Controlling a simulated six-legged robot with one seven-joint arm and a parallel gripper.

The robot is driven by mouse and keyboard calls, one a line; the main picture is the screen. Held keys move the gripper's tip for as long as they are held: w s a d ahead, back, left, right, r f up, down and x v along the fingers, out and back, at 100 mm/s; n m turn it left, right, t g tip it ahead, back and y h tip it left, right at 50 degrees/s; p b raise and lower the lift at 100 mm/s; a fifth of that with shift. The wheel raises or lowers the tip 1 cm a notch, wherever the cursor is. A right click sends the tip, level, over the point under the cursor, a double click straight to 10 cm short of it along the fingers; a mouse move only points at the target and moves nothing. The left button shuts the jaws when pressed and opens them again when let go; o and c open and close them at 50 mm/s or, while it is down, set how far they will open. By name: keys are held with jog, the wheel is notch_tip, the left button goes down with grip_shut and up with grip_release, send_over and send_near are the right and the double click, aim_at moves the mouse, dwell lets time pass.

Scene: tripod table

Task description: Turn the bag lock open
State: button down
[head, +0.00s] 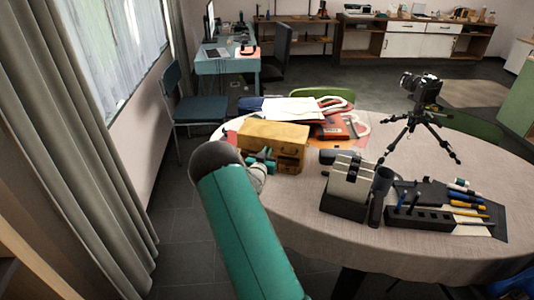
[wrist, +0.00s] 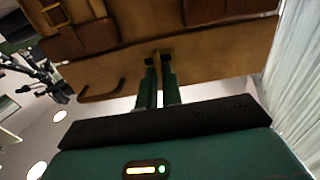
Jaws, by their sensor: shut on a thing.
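The bag (head: 284,133) is a tan-brown box-shaped leather bag on the table's left side. It fills the upper part of the wrist view (wrist: 110,72), with darker straps and a buckle. My gripper (head: 261,156) is at the bag's near side. In the wrist view my two green fingers (wrist: 159,66) are closed around a narrow brown piece, the bag lock (wrist: 156,57), on the bag's face. The fingers hide much of the lock, so I cannot tell how far it is turned. A dark curved handle (wrist: 103,93) is left of the fingers there.
The round table (head: 300,225) also holds papers and books (head: 290,108) behind the bag, a camera on a tripod (head: 412,115), and a black organizer (head: 430,215) with pens. A curtain (head: 75,130) hangs at the left. Bare tabletop shows near the front edge.

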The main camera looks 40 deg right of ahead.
jog(key=shift+n, duration=0.3)
jog(key=shift+w+a+f+n, duration=0.15)
jog(key=shift+f+n, duration=0.1)
jog(key=shift+n, duration=2.6)
jog(key=shift+w+a+f+n, duration=0.1)
jog(key=shift+w+f+n, duration=0.1)
jog(key=shift+n, duration=2.7)
jog(key=shift+w+a+f+n, duration=0.1)
jog(key=shift+f+n, duration=0.15)
jog(key=shift+n, duration=2.6)
jog(key=shift+d, duration=0.1)
jog(key=c, duration=1.6)
grip_release()
jog(key=shift+o, duration=0.2)
jog(key=v, duration=1.4)
